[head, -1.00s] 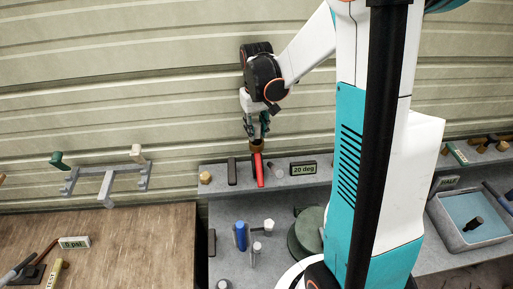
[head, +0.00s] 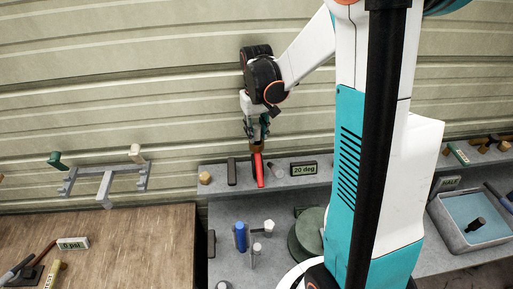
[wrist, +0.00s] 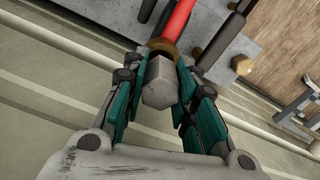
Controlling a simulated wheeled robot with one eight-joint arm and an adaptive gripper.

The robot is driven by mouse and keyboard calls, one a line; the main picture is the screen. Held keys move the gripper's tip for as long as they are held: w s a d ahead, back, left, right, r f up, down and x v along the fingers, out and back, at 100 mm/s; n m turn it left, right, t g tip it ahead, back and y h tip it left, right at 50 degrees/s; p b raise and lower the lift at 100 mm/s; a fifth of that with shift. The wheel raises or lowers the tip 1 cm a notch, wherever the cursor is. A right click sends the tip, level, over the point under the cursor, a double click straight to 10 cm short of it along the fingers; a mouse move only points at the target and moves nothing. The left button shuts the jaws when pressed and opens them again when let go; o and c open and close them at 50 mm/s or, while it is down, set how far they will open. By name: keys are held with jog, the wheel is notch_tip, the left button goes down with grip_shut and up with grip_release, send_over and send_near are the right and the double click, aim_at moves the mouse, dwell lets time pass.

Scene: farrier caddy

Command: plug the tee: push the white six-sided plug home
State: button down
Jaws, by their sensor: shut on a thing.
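A grey tee-shaped fitting on a bracket (head: 107,183) stands at the left against the wall. A cream-white plug (head: 137,153) sits at its right upper end and a dark green one (head: 57,160) at its left; how deep they sit, I cannot tell. My gripper (head: 256,137) is above the back shelf, right of the tee, shut on a red-handled tool (head: 259,170) with a brown collar. In the wrist view, a grey faceted head (wrist: 158,85) lies between my fingers (wrist: 158,90), with the collar (wrist: 163,46) and red handle (wrist: 178,20) beyond.
A "20 deg" sign (head: 304,168), a dark block (head: 232,171) and a small wooden piece (head: 205,178) stand on the back shelf. Below are a blue cylinder (head: 240,237) and a white-topped piece (head: 269,226). A blue-lined tray (head: 440,225) is at right. The wooden tabletop (head: 140,240) has free room.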

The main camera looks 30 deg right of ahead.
jog(key=shift+f+b, duration=0.8)
jog(key=shift+f, duration=0.05)
dwell(0.6)
jog(key=c, duration=1.2)
grip_release()
notch_tip(320, 180, up, 12)
